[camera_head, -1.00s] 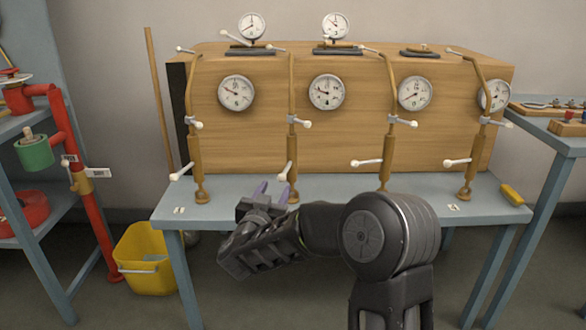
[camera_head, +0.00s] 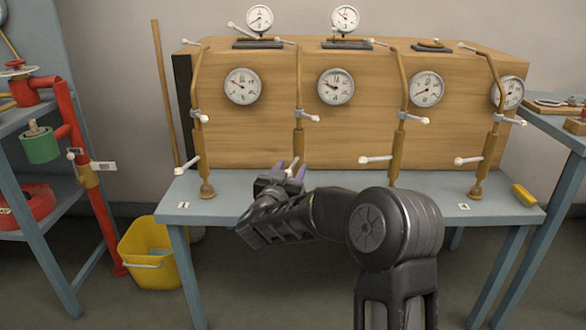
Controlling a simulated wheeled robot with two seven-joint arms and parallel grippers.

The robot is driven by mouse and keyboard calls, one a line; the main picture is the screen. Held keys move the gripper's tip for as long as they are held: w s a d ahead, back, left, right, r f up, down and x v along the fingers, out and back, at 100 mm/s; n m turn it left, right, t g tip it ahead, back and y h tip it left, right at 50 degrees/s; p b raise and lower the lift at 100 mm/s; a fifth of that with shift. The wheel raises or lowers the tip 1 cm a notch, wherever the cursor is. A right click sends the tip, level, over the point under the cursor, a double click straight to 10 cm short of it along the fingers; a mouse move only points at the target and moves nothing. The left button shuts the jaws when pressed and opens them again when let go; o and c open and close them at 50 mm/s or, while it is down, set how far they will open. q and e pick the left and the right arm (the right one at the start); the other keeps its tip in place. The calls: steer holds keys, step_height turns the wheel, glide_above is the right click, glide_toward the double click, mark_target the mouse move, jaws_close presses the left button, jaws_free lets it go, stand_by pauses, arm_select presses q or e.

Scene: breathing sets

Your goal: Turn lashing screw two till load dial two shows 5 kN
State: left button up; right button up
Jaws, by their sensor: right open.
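Lashing screw two (camera_head: 299,128), the second brown screw from the left, stands upright before the wooden crate. Its foot is hidden behind my right gripper. Load dial two (camera_head: 336,86), the second round white dial on the crate front, has a needle too small to read surely. My right gripper (camera_head: 289,171) is open, its purple fingertips at the lower white handle (camera_head: 291,169) of screw two. The handle appears between the fingertips; I cannot tell whether they touch it. My left gripper is not in view.
Other lashing screws stand on the blue-grey table (camera_head: 345,208), at left (camera_head: 206,150) and right (camera_head: 399,150). A yellow block (camera_head: 524,195) lies at the table's right end. A yellow bucket (camera_head: 146,255) and a shelf with red pipework (camera_head: 75,130) are at left.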

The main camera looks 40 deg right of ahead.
mark_target(294, 162)
steer(key=shift+x, duration=1.3)
jaws_close()
stand_by(0.5)
